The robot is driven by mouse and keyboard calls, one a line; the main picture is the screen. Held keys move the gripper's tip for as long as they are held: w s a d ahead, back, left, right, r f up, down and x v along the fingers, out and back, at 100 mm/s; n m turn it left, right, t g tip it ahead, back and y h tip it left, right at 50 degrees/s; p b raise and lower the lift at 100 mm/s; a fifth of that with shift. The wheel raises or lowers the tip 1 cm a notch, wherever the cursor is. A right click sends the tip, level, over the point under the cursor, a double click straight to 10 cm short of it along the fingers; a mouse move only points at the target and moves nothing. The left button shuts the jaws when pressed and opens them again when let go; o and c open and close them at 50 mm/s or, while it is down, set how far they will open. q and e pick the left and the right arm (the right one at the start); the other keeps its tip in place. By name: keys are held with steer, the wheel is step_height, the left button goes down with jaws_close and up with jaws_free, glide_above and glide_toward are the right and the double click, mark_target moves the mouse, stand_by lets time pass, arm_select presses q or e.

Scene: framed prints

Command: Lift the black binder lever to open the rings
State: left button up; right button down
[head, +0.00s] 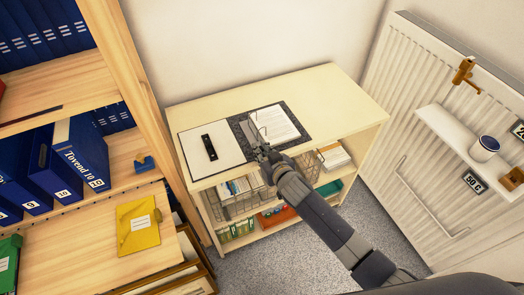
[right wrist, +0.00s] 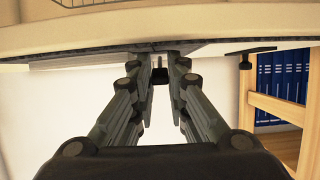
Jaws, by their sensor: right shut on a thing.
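An open binder lies on top of the cream low shelf unit. Its white inside cover (head: 212,160) is on the left, with a black clip-like piece (head: 209,147) on it. Its dark speckled side (head: 297,113) on the right holds white printed sheets (head: 279,125). Thin metal rings (head: 257,128) show near the middle. My right gripper (head: 262,151) is at the front edge of the binder by the rings. In the right wrist view its fingers (right wrist: 160,68) are closed around a small black piece, the lever (right wrist: 160,76). My left gripper is not in view.
The shelf unit's top (head: 335,95) is free to the right of the binder. A wooden bookcase (head: 125,60) with blue binders stands close on the left, with a yellow folder (head: 138,225). A white radiator (head: 400,130) with a small shelf holding a cup (head: 485,148) is on the right.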

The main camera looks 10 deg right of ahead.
steer(key=r+g+p, duration=0.1)
steer(key=p, duration=0.3)
steer(key=w+r+g+h+p, duration=0.1)
steer(key=g+p, duration=0.1)
steer(key=p, duration=0.3)
steer(key=shift+w+a+r, duration=0.1)
steer(key=shift+a+r, duration=0.1)
steer(key=shift+r, duration=0.1)
steer(key=shift+w+a+r+g+h+p, duration=0.1)
steer(key=shift+w+g+h+p, duration=0.1)
steer(key=shift+g+p, duration=0.35)
steer(key=shift+w+a+r+g+h+p, duration=0.1)
steer(key=shift+w+g+h+p, duration=0.1)
steer(key=shift+g+p, duration=0.35)
steer(key=shift+w+r+g, duration=0.1)
steer(key=shift+w+g, duration=0.15)
steer(key=shift+g, duration=0.45)
steer(key=c, duration=1.6)
jaws_free()
steer(key=shift+w, duration=0.1)
steer(key=shift+o, duration=0.2)
steer(key=v, duration=1.2)
steer(key=shift+a, duration=0.25)
